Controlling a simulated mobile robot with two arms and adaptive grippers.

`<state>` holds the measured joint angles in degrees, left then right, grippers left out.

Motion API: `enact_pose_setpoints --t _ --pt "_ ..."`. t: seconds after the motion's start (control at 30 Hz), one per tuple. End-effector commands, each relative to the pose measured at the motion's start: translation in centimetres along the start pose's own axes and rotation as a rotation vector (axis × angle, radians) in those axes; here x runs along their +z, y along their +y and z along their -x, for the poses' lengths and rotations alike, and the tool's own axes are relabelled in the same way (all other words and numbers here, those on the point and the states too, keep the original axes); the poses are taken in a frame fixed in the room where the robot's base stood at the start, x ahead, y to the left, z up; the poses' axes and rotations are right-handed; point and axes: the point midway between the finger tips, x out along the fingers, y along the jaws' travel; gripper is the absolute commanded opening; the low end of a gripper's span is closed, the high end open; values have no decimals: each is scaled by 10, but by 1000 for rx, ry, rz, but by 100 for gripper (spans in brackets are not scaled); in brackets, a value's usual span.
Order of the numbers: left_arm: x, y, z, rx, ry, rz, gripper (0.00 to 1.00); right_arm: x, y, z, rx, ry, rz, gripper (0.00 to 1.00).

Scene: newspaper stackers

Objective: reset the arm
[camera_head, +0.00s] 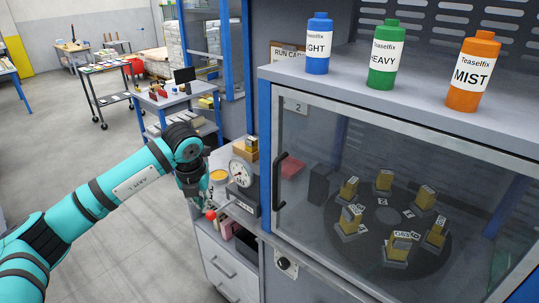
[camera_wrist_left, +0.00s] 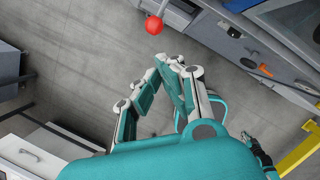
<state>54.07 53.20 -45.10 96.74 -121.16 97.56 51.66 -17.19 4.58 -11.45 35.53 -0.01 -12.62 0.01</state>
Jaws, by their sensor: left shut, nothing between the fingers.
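My left arm, teal with dark bands, comes in from the left in the head view. Its gripper (camera_head: 195,189) hangs pointing down beside the workbench's left edge, near the dial scale. In the left wrist view my left gripper (camera_wrist_left: 171,61) is shut, its fingertips together with nothing between them, over grey floor.
A glass-fronted cabinet (camera_head: 279,185) with a dark handle stands at right; blue, green and orange bottles stand on top. The dial scale (camera_head: 241,172) sits on the workbench. A red ball (camera_wrist_left: 154,25) shows beyond the fingertips. Open floor (camera_head: 135,220) lies left of the bench.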

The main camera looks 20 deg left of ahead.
Motion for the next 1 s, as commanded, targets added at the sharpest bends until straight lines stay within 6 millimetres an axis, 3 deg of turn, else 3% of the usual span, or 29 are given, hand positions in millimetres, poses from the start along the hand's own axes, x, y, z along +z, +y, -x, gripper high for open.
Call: enact_pose_setpoints --t 0.13,0.23,0.37,0.4,0.5,0.57,0.63,0.77,0.87,1.0 --pt "-5 -8 -10 -34 26 -6 0 0 0 -1 0 0 0 0" --pt "-22 -36 -34 -153 101 -19 0 0 0 -4 0 0 0 0" --pt "-62 -101 -81 -466 268 16 0 1 0 -10 0 0 0 0" --pt "-76 -126 -96 -596 325 62 0 1 0 -13 0 0 0 0" --pt "-99 -178 -132 -929 433 294 0 2 -1 -19 0 0 -1 0" --pt "-104 -192 -158 -1082 459 497 0 2 -1 -22 0 0 0 0" --pt "-109 -192 -202 -1194 455 786 0 2 -1 -26 -1 0 -1 0" --pt "-131 -157 -288 -1205 385 1274 0 3 -1 -31 0 0 -1 0" --pt "-167 -123 -347 -1114 331 1550 0 3 -1 -34 -1 0 -1 0" --pt "-235 -76 -415 -925 262 1860 0 3 -1 -37 -1 0 0 0"
